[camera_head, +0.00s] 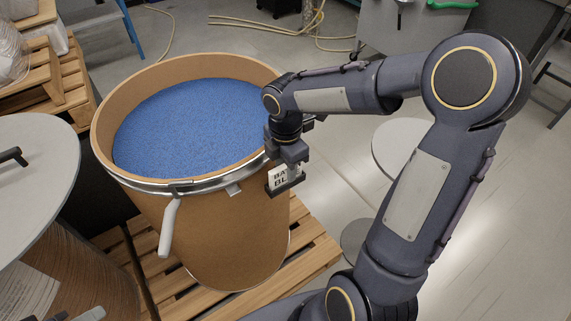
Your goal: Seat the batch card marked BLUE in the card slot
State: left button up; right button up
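A white batch card (279,179) shows below my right gripper, with the letters "BA" and "BL" readable and the rest of its face covered. My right gripper (290,166) points down at the right side of the open drum, its fingers on the upper part of the card, and looks shut on it. A dark holder, apparently the card slot (287,189), shows at the card's lower edge. Whether the card sits inside it or just in front cannot be told. The drum (225,238) is brown and filled with blue pellets (190,122). My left gripper is not in view.
The drum stands on a wooden pallet (312,250). Its metal clamp ring has a grey lever (169,226) at the front. A lidded drum (35,165) stands at the left. Open floor (510,200) lies to the right, with a grey round disc (392,148) behind my arm.

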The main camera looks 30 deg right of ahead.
notch_tip(320, 180, up, 12)
jog(key=s+a+f+m+t+y, duration=0.2)
jog(key=s+m, duration=0.6)
jog(key=m, duration=0.2)
jog(key=s+a+f+m+t+y, duration=0.1)
jog(key=s+a+f+m+t, duration=0.1)
jog(key=s+m, duration=0.7)
jog(key=shift+f+m+t+y, duration=0.25)
jog(key=shift+m+t+y, duration=0.15)
jog(key=shift+m+t, duration=0.4)
